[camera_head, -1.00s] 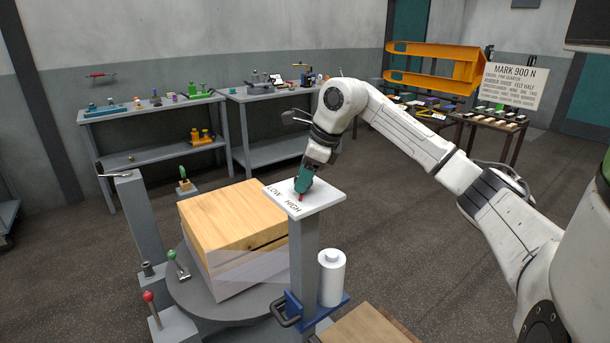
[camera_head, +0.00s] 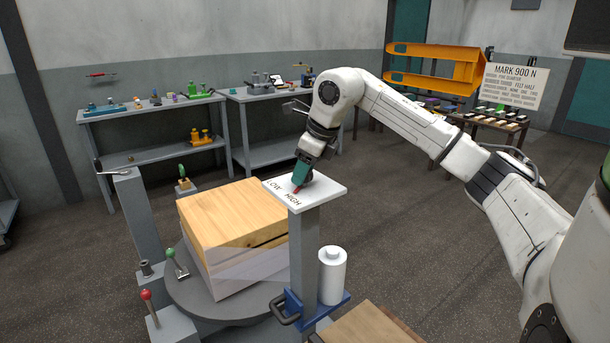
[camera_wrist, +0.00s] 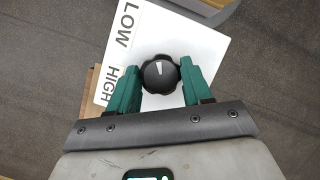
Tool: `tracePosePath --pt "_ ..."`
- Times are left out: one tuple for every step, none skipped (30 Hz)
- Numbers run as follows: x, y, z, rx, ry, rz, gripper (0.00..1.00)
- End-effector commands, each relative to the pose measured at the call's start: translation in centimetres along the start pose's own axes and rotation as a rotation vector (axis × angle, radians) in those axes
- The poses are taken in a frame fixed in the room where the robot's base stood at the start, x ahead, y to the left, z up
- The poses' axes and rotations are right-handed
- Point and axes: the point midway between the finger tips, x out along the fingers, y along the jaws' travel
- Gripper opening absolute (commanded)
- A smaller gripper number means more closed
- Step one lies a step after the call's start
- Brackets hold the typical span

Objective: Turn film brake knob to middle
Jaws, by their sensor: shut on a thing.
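The film brake knob (camera_wrist: 159,76) is black and lobed, with a white pointer mark on its top that points almost straight up in the wrist view. It sits on a white plate (camera_head: 328,192) printed LOW and HIGH along one edge; the plate also shows in the wrist view (camera_wrist: 205,48). My gripper (camera_head: 299,183) reaches down onto the plate from above. Its two teal fingers are shut on the knob, one on each side. In the head view the fingers hide most of the knob, and a small red part shows at their tips, near HIGH.
The plate tops a grey post (camera_head: 304,245). A white roll (camera_head: 332,278) stands beside the post on a blue bracket (camera_head: 295,308). A wooden-topped, wrapped stack (camera_head: 232,220) rests on a round turntable (camera_head: 195,298) to the left. Open floor lies to the right.

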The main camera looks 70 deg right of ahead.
Motion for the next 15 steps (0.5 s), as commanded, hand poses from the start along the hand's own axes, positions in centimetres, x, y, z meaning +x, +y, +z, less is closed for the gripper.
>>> tracePosePath --pt "0.29 0.03 -0.13 0.032 0.005 -0.019 0.19" --pt "0.28 0.03 -0.12 0.055 0.008 -0.029 0.19" --pt "0.29 0.06 -0.10 0.085 0.012 -0.041 0.19" --pt "0.29 0.08 -0.09 0.107 0.014 -0.050 0.19" --pt "0.26 0.08 -0.06 0.128 0.017 -0.059 0.19" --pt "0.26 0.10 -0.04 0.156 0.020 -0.071 0.19" --pt "0.26 0.11 -0.03 0.176 0.023 -0.079 0.19" --pt "0.25 0.11 -0.01 0.195 0.025 -0.087 0.19" --pt "0.25 0.13 0.00 0.221 0.029 -0.097 0.19" --pt "0.26 0.14 0.01 0.238 0.031 -0.104 0.19" --pt "0.24 0.14 0.03 0.256 0.033 -0.111 0.19" --pt "0.21 0.14 0.05 0.277 0.036 -0.120 0.19" --pt "0.21 0.15 0.07 0.292 0.037 -0.125 0.19" --pt "0.20 0.16 0.08 0.306 0.039 -0.131 0.19" --pt "0.17 0.16 0.11 0.323 0.040 -0.138 0.19"
